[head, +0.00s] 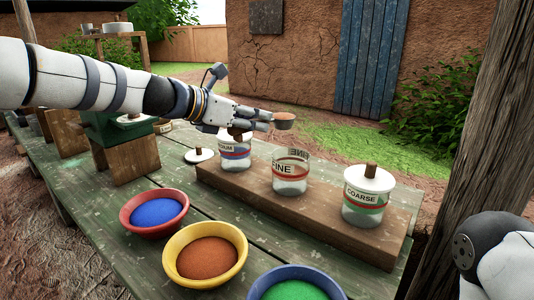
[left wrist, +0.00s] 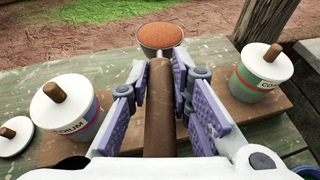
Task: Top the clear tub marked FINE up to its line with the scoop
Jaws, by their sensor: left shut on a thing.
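The clear tub marked FINE (head: 290,178) stands lidless on the wooden plank, between the lidded MEDIUM tub (head: 234,148) and the lidded COARSE tub (head: 366,200). It has a red band; I cannot make out its fill level. My left gripper (head: 262,120) is shut on the handle of the scoop (head: 284,122), above the plank. In the left wrist view, the scoop's brown handle (left wrist: 158,110) lies between the fingers, and its bowl holds orange-brown powder (left wrist: 160,35). The bowl appears above FINE in the head view. FINE is hidden in the wrist view. My right gripper is out of view.
A yellow bowl of orange-brown powder (head: 238,239), a red bowl of blue powder (head: 133,222) and a blue bowl of green powder (head: 255,293) stand in front of the plank (head: 330,233). A loose white lid (head: 199,156) lies left of it. A post (head: 480,150) rises at right.

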